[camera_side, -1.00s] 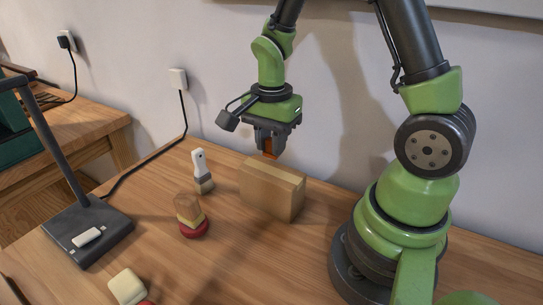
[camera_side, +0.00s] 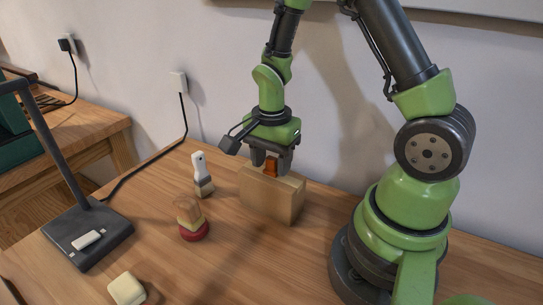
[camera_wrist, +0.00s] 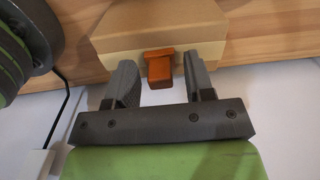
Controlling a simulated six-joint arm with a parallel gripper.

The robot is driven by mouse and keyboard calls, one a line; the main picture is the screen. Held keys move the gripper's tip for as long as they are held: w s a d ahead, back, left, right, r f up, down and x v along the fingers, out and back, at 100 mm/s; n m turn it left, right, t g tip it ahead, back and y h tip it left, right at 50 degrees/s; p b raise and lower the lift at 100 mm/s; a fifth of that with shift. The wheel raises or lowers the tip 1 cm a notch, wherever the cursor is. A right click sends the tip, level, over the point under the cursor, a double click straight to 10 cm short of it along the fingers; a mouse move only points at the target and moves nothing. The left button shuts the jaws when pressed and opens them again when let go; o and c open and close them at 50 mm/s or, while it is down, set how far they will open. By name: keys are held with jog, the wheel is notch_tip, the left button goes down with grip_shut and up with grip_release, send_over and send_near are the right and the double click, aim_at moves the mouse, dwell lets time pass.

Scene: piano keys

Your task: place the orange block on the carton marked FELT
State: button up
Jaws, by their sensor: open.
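The orange block (camera_side: 271,166) is at the top of the tan cardboard carton (camera_side: 280,202), toward its back edge; it looks to be resting there. No FELT marking is readable on the carton. My gripper (camera_side: 271,168) is low over the carton and open, with its fingers on either side of the block. In the wrist view, the orange block (camera_wrist: 160,68) sits between the fingertips (camera_wrist: 162,82) with a gap on each side, overlapping the edge of the carton (camera_wrist: 150,28).
A cream block (camera_side: 127,289) lies at the front, and a dark lamp base (camera_side: 88,236) is at left. The wall is close behind.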

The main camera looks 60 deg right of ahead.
aim_at(271, 158)
notch_tip(271, 158, up, 12)
jog(key=s+a+r+n+t+y, duration=0.2)
jog(key=s+a+r+n+t, duration=0.5)
jog(key=s+n, duration=0.3)
jog(key=r+n, duration=0.1)
jog(key=n, duration=0.3)
jog(key=shift+a+r, duration=0.4)
